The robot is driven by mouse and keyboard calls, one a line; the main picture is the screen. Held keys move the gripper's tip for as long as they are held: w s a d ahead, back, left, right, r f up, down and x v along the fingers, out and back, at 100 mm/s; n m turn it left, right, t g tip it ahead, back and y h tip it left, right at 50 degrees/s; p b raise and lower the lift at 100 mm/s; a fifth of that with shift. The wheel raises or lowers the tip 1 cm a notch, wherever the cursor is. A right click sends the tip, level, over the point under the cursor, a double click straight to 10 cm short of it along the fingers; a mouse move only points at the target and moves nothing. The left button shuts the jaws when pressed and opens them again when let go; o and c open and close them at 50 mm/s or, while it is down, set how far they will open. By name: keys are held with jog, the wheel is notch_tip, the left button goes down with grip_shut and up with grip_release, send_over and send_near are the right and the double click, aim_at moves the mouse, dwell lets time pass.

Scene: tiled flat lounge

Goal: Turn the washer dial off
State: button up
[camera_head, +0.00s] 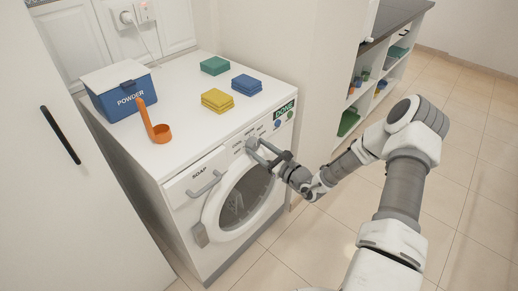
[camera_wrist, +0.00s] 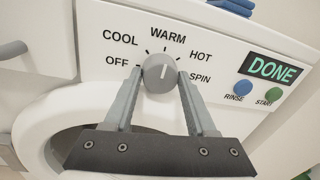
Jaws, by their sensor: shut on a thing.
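The washer dial (camera_wrist: 160,73) is a round grey knob on the white front panel, with OFF, COOL, WARM, HOT and SPIN printed around it. Its white mark points about straight up, toward WARM. My gripper (camera_wrist: 161,76) is shut on the dial, one finger on each side. In the head view, my gripper (camera_head: 263,150) reaches the dial (camera_head: 252,145) from the right, above the round door. The washer (camera_head: 184,165) is white, with a DONE display (camera_wrist: 272,68) at the panel's right.
The round door (camera_head: 240,203) and soap drawer handle (camera_head: 204,185) are near my fingers. Blue RINSE (camera_wrist: 243,90) and green START (camera_wrist: 273,95) buttons sit right of the dial. A powder box (camera_head: 121,92), orange scoop (camera_head: 156,126) and folded cloths (camera_head: 217,99) are on top.

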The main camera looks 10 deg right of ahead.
jog(key=c, duration=0.4)
jog(key=shift+c, duration=0.2)
jog(key=shift+n, duration=0.3)
jog(key=n, duration=0.3)
jog(key=shift+f+n+y, duration=0.1)
jog(key=shift+n+y, duration=0.2)
jog(key=n+b, duration=0.1)
jog(key=n, duration=0.3)
jog(key=shift+f+b, duration=0.1)
jog(key=shift+b, duration=0.25)
jog(key=n+b, duration=0.4)
jog(key=n, duration=0.2)
jog(key=shift+f+n+y, duration=0.15)
jog(key=shift+n+y, duration=0.15)
jog(key=shift+y, duration=0.1)
jog(key=shift+n+y+b, duration=0.3)
jog(key=shift+n+b, duration=1.25)
jog(key=shift+n, duration=0.45)
jog(key=shift+d, duration=0.1)
